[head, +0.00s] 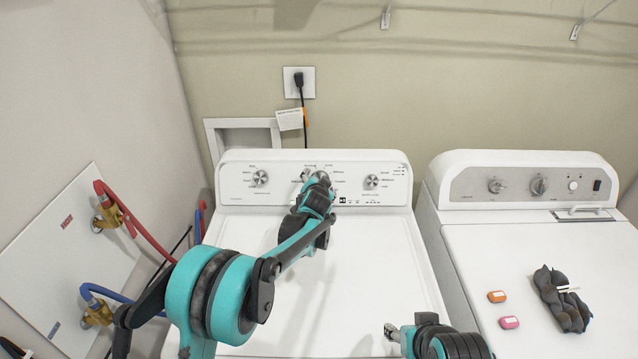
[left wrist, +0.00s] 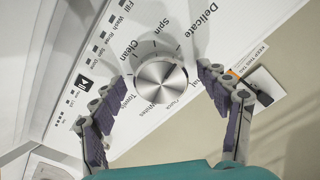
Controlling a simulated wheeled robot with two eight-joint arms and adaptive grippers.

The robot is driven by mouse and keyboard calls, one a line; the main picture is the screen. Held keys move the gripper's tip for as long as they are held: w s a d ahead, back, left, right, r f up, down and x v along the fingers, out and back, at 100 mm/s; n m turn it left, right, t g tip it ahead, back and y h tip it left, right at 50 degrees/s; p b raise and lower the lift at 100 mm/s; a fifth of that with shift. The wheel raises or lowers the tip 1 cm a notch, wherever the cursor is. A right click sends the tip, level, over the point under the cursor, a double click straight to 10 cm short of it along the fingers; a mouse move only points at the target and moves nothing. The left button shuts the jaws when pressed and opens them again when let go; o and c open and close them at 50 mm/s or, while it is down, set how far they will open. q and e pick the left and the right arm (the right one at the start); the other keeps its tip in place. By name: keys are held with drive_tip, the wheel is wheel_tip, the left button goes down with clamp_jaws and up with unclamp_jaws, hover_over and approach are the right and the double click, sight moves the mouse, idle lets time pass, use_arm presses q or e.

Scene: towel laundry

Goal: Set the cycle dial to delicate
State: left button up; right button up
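The cycle dial (left wrist: 161,82) is a round silver knob on the white control panel. The word Delicate (left wrist: 196,22) is printed up and to the right of it in the left wrist view; Spin, Clean, Towels and Whites are also printed around it. I cannot clearly read where the dial points. My left gripper (head: 314,178) is at the middle of the left machine's panel and hides much of the dial in the head view. Its two padded fingers stand open on either side of the dial, with gaps showing. My right gripper (head: 391,332) is low, over the front of the machine, away from the panel.
Two other knobs, left (head: 260,178) and right (head: 372,181), flank the dial. Red hose (head: 150,247) and blue hose (head: 105,293) are at left.

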use_arm(q)
drive_tip(key=shift+s, duration=0.1)
drive_tip(key=v, duration=1.1)
drive_tip(key=shift+s+r, duration=0.25)
drive_tip(key=shift+s, duration=0.1)
drive_tip(key=shift+a, duration=0.1)
drive_tip(key=s+a+r+n+g+y, duration=0.1)
drive_tip(key=s+a+r+n+g, duration=0.15)
drive_tip(key=s+a, duration=0.65)
drive_tip(key=s+a+f+n+g, duration=0.1)
drive_tip(key=s+a+f, duration=0.1)
drive_tip(key=s, duration=0.7)
drive_tip(key=s+a+f+n+g, duration=0.1)
drive_tip(key=s+a+f+n, duration=0.1)
drive_tip(key=s, duration=0.8)
drive_tip(key=s+a+f+n+g, duration=0.2)
drive_tip(key=s+a+f, duration=0.2)
drive_tip(key=s, duration=0.5)
drive_tip(key=shift+s+f+h, duration=0.2)
drive_tip(key=shift+f+h, duration=0.05)
drive_tip(key=shift+h, duration=0.05)
